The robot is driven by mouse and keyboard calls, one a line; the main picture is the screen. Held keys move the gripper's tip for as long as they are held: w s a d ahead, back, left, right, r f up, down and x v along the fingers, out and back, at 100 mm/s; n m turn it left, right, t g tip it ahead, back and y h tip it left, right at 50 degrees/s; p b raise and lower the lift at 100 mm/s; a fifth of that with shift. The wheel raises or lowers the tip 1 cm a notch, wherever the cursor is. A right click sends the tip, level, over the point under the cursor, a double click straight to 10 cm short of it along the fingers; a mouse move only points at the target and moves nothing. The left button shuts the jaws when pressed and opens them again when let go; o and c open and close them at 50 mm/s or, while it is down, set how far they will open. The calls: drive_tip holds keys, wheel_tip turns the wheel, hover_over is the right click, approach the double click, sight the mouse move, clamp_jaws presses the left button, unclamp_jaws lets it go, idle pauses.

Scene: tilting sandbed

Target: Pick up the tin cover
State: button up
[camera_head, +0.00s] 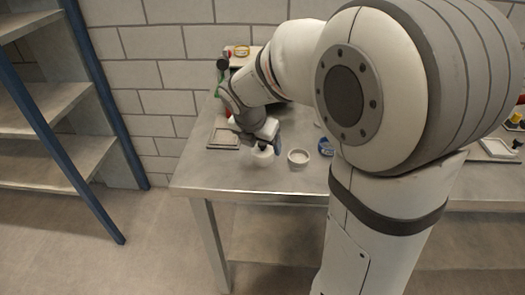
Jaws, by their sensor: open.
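My gripper (262,145) is open and low over the front left part of the metal table (215,177). Directly below it is a small pale round object (263,157); the fingers partly hide it, and I cannot tell whether they touch it. A pale round tin-like container (298,158) stands just to the right, apart from the gripper. I cannot tell for sure which of these is the tin cover.
A shallow square tray (223,138) lies left of the gripper. A blue-framed shelf (60,130) stands left, with clear floor between. The table's front left corner is bare.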

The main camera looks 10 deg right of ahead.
sight(261, 146)
drive_tip(key=x, duration=0.3)
drive_tip(key=shift+a+f, duration=0.1)
drive_tip(key=shift+c, duration=0.2)
drive_tip(key=c, duration=1)
